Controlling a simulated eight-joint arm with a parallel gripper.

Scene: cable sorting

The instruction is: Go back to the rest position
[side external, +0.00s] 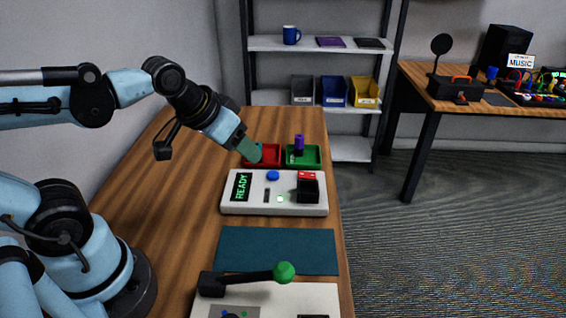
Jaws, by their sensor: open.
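My gripper (251,151) is at the end of my light-blue arm, angled down at the left side of the red tray (271,159). Its fingertips are small in this view and cover part of the tray. It is open, and I see nothing held in it. A green tray (317,162) stands to the right of the red one, with a purple upright piece (299,142) in it. In front of the trays is a white device (235,207) with a READY display (241,187), a blue button (272,175) and a black block with a red top (308,187).
A dark teal mat (277,250) lies clear on the wooden table (175,215). Nearer is a black lever with a green knob (284,272) over a second white panel (305,297). A grey shelf (270,43) with bins stands behind. The table's left part is bare.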

